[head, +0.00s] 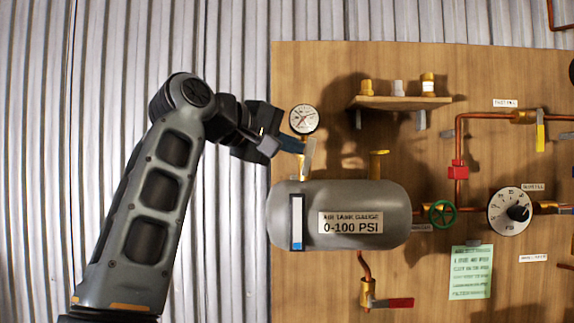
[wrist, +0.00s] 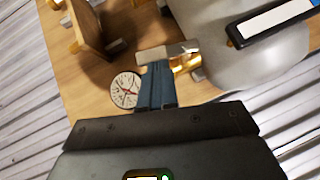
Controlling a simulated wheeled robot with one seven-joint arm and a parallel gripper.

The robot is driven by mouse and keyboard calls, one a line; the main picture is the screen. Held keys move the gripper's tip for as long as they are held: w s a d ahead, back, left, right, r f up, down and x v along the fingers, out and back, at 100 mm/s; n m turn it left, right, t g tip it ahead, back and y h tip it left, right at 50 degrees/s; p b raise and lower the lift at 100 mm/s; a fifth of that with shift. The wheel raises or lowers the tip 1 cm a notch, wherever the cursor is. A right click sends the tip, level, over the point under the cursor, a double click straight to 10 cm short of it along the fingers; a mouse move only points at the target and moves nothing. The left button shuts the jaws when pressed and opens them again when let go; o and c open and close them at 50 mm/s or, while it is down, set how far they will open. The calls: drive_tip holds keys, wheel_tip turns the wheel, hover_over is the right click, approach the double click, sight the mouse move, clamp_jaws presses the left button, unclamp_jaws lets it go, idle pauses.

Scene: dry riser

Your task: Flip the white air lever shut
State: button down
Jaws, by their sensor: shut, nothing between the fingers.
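The white air lever (head: 309,157) stands nearly upright on a brass valve at the upper left of the grey tank (head: 370,195), just below the round gauge (head: 303,119). In the wrist view, the lever (wrist: 167,52) lies across the far end of my blue fingers, beside its brass valve body (wrist: 187,63). My gripper (head: 292,145) is shut and empty, with its fingertips at the lever's left side. It also shows in the wrist view (wrist: 156,85). I cannot tell whether the fingertips touch the lever. Part of the brass stem is hidden behind the lever.
A small shelf (head: 405,102) with brass fittings juts out above the tank. A yellow-topped brass fitting (head: 377,163) rises right of the lever. A red lever (head: 393,303), green handwheel (head: 442,214), dial (head: 511,211) and yellow lever (head: 540,136) are further right. Corrugated wall (head: 235,270) lies left.

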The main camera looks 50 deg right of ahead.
sight(312, 142)
drive_tip(key=m+t+y+b, duration=0.1)
drive_tip(key=b, duration=0.1)
drive_tip(key=s+d+m+y+b, duration=0.1)
drive_tip(key=y, duration=0.1)
drive_tip(key=shift+s+d+r+t+b, duration=0.2)
drive_tip(key=shift+s+t+b, duration=0.1)
drive_tip(key=shift+t+b, duration=0.1)
drive_tip(key=shift+s+d+m+t+y+b, duration=0.25)
drive_tip(key=shift+s+m+t+y, duration=0.1)
drive_tip(key=shift+m+t+y, duration=0.15)
drive_tip(key=shift+s+d+m+t+y+b, duration=0.25)
drive_tip(key=shift+s+m+t+y, duration=0.15)
drive_tip(key=shift+m+y, duration=0.2)
drive_tip(key=shift+s+d+f+m+t+y+b, duration=0.2)
drive_tip(key=shift+s+d+f+m+t+y, duration=0.1)
drive_tip(key=shift+s+m+t+y, duration=0.2)
drive_tip(key=shift+s+d+f+m+t+y+b, duration=0.2)
drive_tip(key=shift+s+d+m+t+y, duration=0.15)
drive_tip(key=shift+t+y, duration=0.2)
drive_tip(key=shift+s+f, duration=0.1)
drive_tip(key=shift+f, duration=0.15)
drive_tip(key=s+d+r, duration=0.7)
drive_tip(key=s+r, duration=0.2)
drive_tip(key=r, duration=0.2)
drive_tip(key=shift+d+r, duration=0.15)
drive_tip(key=shift+d, duration=0.2)
